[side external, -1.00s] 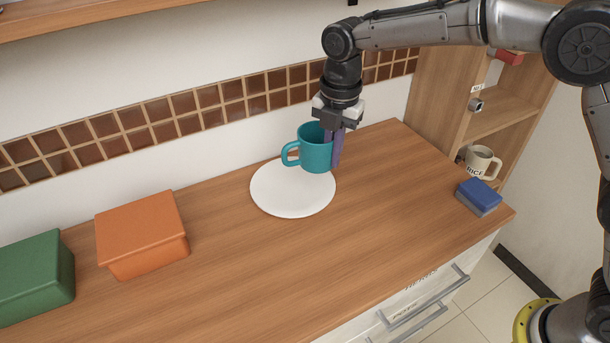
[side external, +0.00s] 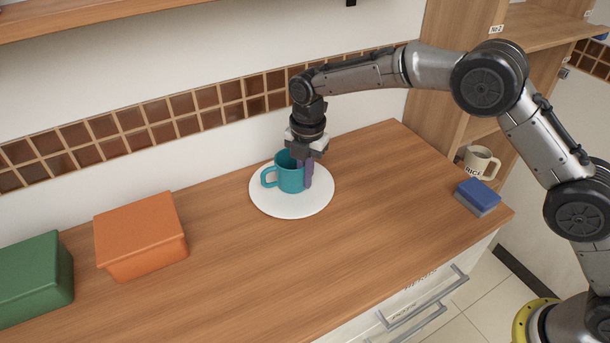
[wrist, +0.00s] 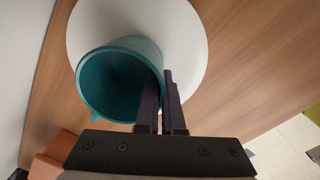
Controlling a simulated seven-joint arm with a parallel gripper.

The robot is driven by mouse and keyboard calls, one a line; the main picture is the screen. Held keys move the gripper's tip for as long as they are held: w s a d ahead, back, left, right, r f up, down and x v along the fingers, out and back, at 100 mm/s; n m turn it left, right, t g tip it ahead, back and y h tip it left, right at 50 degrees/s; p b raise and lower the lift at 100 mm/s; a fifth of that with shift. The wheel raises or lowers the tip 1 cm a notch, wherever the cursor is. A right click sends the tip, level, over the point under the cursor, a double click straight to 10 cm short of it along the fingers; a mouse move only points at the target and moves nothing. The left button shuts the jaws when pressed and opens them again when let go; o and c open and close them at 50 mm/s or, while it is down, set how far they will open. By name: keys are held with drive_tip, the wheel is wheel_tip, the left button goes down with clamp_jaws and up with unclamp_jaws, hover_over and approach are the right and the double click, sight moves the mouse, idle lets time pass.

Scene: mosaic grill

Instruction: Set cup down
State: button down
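The teal cup (side external: 289,178) stands upright over the middle of a round white plate (side external: 310,205). Its base appears to touch the plate, though a tiny gap cannot be ruled out. Its handle points left in the side view. My gripper (side external: 307,178) points down at the cup's right side. In the wrist view, my gripper's dark fingers (wrist: 161,100) are close together at the rim of the cup (wrist: 118,82), with the wall seemingly pinched between them. The white plate (wrist: 190,35) shows beneath the cup there.
An orange box (side external: 140,236) and a green box (side external: 32,278) stand on the counter at left. A blue sponge (side external: 477,195) lies near the right edge, and a cream mug (side external: 479,162) sits in the shelf unit behind it. The counter's middle is clear.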

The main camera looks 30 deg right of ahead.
drive_tip(key=shift+f, duration=0.15)
drive_tip(key=c, duration=1)
unclamp_jaws()
drive_tip(key=shift+c, duration=0.2)
wheel_tip(320, 180, up, 12)
drive_tip(key=shift+s+d+r, duration=0.15)
drive_tip(key=shift+s+r, duration=0.05)
drive_tip(key=shift+s, duration=0.05)
